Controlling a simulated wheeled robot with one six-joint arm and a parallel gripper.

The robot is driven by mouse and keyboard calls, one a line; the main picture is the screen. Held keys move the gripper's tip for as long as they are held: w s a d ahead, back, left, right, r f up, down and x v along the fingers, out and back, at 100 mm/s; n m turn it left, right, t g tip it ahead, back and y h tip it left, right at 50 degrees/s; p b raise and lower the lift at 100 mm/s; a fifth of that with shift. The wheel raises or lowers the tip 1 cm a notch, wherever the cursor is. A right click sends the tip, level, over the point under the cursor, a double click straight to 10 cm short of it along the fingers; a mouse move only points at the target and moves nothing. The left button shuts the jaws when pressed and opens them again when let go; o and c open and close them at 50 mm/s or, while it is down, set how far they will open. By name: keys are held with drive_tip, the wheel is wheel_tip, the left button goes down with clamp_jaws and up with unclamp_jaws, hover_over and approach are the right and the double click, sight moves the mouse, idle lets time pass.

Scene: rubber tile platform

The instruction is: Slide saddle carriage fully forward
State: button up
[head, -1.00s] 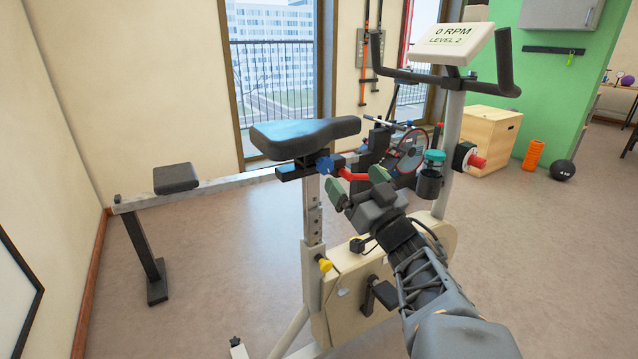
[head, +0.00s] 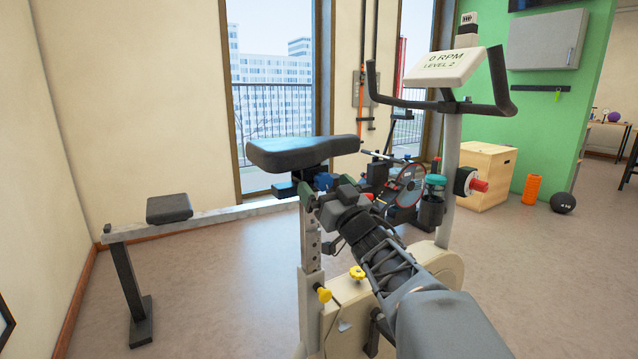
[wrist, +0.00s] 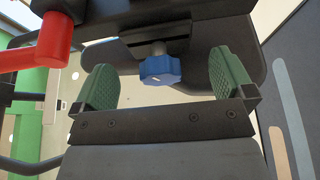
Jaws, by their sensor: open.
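The black saddle (head: 303,150) sits on top of the exercise bike's post, with the dark carriage parts (head: 287,189) just below it. A blue knob (head: 322,182) hangs under the carriage, partly behind my gripper (head: 327,190). In the wrist view the blue knob (wrist: 160,70) shows between the green finger pads of my open gripper (wrist: 163,78), with a gap on each side. I cannot tell how deep it lies between them. A red handle (wrist: 42,45) is at the left of the wrist view, outside the fingers.
The handlebar and display (head: 453,66) stand to the right, with a cup in a holder (head: 433,200) on their post. Yellow knobs (head: 324,294) are low on the bike frame. A rowing machine (head: 170,209) stands behind.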

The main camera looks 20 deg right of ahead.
sight(310, 175)
drive_tip(key=shift+x, duration=1.65)
